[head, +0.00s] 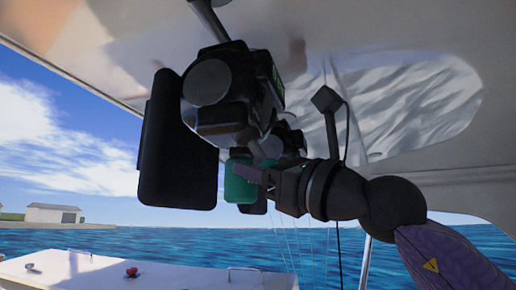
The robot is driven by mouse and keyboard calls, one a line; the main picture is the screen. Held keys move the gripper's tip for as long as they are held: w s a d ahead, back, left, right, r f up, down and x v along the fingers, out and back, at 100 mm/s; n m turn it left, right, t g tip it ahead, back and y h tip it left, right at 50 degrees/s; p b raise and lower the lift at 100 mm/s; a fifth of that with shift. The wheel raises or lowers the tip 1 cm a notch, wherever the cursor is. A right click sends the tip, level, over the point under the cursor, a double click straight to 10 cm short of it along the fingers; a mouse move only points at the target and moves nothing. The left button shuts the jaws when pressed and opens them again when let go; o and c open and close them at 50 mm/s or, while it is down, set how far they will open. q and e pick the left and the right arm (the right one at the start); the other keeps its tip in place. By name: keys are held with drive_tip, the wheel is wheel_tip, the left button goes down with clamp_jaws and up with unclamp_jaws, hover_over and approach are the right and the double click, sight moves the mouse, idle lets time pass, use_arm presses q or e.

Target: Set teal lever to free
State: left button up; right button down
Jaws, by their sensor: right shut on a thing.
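The teal lever (238,186) shows as a small teal-green block below the black fixture that hangs from the pale ceiling. My right gripper (262,174) reaches in from the right, its fingers at the teal lever's right side and shut on it. The gripper and the fixture hide part of the lever, so its exact setting cannot be read. My left gripper is not in view.
The black fixture (220,90) hangs close above the gripper, with a large black panel (178,145) on its left. Thin lines hang below.

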drive_tip(key=shift+w+r+n+g+y+p, duration=0.15)
drive_tip(key=shift+n+g+y+p, duration=0.45)
drive_tip(key=shift+n, duration=0.3)
drive_tip(key=shift+c, duration=1.5)
unclamp_jaws()
drive_tip(key=d+b, duration=0.1)
drive_tip(key=s+f+b, duration=0.1)
drive_tip(key=d+f+b, duration=0.1)
drive_tip(key=shift+s+d+f+t, duration=0.2)
drive_tip(key=shift+s+d+t, duration=0.1)
drive_tip(key=shift+d, duration=0.05)
drive_tip(key=r+b+v, duration=0.1)
drive_tip(key=b+v, duration=0.2)
drive_tip(key=v, duration=0.3)
drive_tip(key=shift+s+d+b, duration=0.15)
drive_tip(key=shift+d+b, duration=0.1)
drive_tip(key=shift+b, duration=0.05)
